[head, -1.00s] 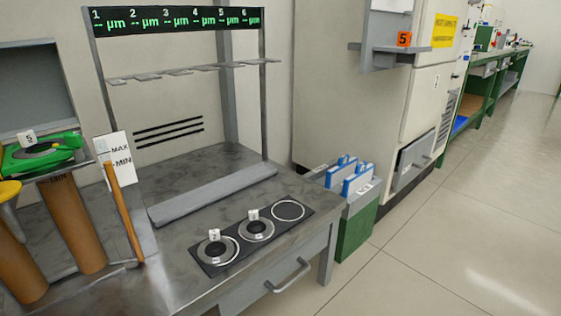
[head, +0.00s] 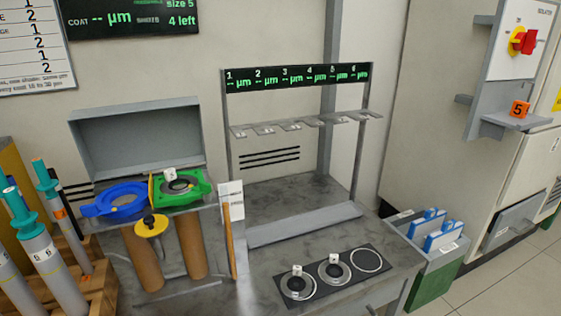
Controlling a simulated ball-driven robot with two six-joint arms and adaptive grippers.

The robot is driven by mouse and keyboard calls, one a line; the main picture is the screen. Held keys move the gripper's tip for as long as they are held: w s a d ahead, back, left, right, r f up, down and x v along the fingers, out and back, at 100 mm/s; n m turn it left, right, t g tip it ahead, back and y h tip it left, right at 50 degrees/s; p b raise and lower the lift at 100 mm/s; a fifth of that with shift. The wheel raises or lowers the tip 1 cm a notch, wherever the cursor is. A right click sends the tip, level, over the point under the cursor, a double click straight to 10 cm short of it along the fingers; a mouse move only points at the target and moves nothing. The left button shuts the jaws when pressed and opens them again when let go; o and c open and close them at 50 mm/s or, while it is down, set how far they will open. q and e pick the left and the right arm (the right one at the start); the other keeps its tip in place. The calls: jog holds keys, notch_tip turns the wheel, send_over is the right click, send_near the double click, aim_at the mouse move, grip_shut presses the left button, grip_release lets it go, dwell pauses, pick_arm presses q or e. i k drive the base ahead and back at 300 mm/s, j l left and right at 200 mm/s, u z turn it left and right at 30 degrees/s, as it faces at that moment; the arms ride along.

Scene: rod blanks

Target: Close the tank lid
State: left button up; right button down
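The tank lid (head: 135,137) is a grey rectangular panel with a raised rim. It stands tilted up at the back, so the tank is open. A blue ring-shaped holder (head: 117,201) and a green holder (head: 187,187) with a small number 5 tag sit at the tank's top, below the lid. Two brown cylinders (head: 143,258) stand below them, with a yellow round piece (head: 151,226) in front. A white MAX/MIN gauge plate (head: 230,188) is at the tank's right side. Neither gripper shows in the head view.
A rack (head: 297,77) with a green-lettered display stands right of the tank. A black plate (head: 332,276) with three round places lies on the bench. Grey-and-teal syringe-like tools (head: 48,262) stand in a wooden holder at left. Open floor (head: 525,275) is at right.

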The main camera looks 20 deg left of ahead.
aim_at(123, 139)
jog(key=u, duration=1.2)
